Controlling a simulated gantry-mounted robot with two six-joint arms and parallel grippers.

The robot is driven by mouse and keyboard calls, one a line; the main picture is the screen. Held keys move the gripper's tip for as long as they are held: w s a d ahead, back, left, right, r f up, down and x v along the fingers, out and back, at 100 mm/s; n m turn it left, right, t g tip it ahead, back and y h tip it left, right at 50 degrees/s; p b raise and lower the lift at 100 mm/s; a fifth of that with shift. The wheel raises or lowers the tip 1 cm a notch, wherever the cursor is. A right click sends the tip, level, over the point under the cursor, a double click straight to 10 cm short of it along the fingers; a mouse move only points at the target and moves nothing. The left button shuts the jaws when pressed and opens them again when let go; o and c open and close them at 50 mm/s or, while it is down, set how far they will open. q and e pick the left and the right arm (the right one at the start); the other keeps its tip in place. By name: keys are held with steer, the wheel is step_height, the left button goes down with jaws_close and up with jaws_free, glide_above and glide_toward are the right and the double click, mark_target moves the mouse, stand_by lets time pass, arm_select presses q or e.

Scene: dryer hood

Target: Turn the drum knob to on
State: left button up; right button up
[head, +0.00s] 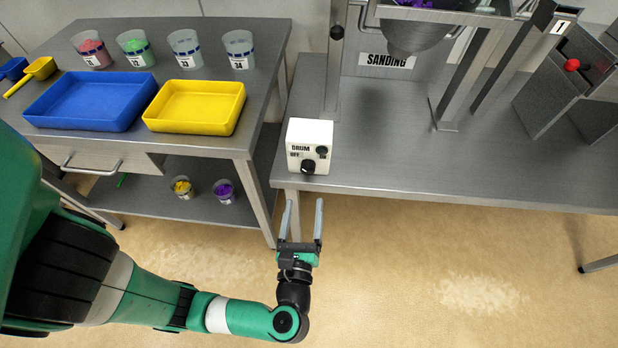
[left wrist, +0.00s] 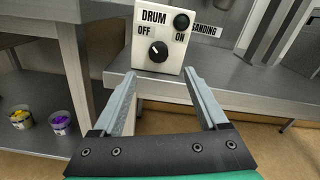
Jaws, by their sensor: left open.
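The drum control box (head: 296,133) is white and stands at the front left edge of the right-hand steel table. Its black drum knob (head: 308,166) is low on the front face; in the left wrist view the knob (left wrist: 158,51) has a white mark pointing up-left toward OFF. ON is printed to the right. My left gripper (head: 303,202) is open and empty, in front of and below the box, its fingers pointing at it. In the left wrist view the gripper's fingertips (left wrist: 160,74) are apart, short of the knob. My right gripper is not in view.
A black round button (left wrist: 181,21) sits above the knob, at the box's upper right. A left table holds a blue tray (head: 55,123), a yellow tray (head: 190,128) and several cups. The table edge runs beneath the box. Floor in front is clear.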

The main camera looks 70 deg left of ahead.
mark_target(307, 172)
arm_select(q)
steer(key=b+x, duration=0.1)
steer(key=x, duration=0.7)
steer(key=shift+a+b, duration=0.25)
steer(key=shift+b, duration=0.1)
steer(key=shift+w+a, duration=0.15)
steer(key=shift+a, duration=0.3)
jaws_close()
